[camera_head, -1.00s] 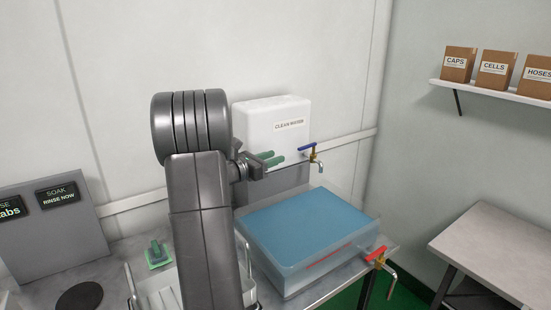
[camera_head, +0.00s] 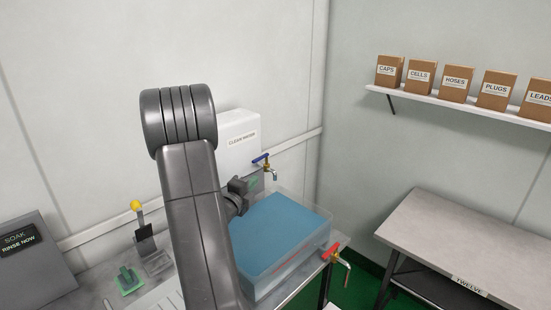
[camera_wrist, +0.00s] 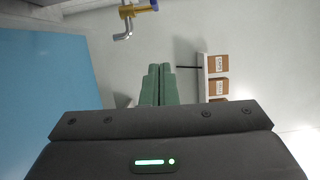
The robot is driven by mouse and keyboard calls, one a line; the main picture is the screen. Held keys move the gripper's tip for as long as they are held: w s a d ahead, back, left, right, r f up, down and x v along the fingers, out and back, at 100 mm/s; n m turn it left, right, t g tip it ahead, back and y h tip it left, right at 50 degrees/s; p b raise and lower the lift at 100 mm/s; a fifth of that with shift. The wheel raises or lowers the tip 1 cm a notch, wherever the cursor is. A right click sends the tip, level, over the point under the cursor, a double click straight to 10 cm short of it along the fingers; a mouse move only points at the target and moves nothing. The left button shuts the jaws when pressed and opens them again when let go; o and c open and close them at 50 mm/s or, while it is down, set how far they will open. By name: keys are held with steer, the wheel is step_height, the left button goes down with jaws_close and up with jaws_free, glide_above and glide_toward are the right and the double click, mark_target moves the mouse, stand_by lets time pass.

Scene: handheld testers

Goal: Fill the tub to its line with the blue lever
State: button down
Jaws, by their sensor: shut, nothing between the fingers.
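The clear tub (camera_head: 322,243) stands on the bench with blue water (camera_head: 272,232) in it. The blue lever (camera_head: 260,158) sits on the brass tap (camera_head: 267,168) of the white clean water tank (camera_head: 238,135). No stream shows below the spout. My gripper (camera_head: 254,183) is below and left of this tap, near the tub's back edge, partly hidden by my arm. In the wrist view its green fingers (camera_wrist: 159,85) are together and empty, apart from the tap (camera_wrist: 127,13) and blue lever (camera_wrist: 154,5).
A red-levered tap (camera_head: 331,250) sticks out from the tub's right side. A green-based item (camera_head: 128,280) and a yellow-topped item (camera_head: 137,206) are at left. A grey side table (camera_head: 450,240) and a shelf of labelled boxes (camera_head: 455,95) are at right.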

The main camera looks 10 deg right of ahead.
mark_target(256, 161)
steer(key=w+d+p, duration=0.3)
steer(key=w+p, duration=0.1)
steer(key=w, duration=0.7)
steer(key=shift+d+n+p, duration=0.25)
steer(key=shift+n+p, duration=0.05)
steer(key=shift+p, duration=0.1)
steer(key=shift+f, duration=0.1)
steer(key=shift+w+a+r+b, duration=0.25)
steer(key=shift+w+a+b, duration=0.35)
steer(key=shift+b, duration=0.6)
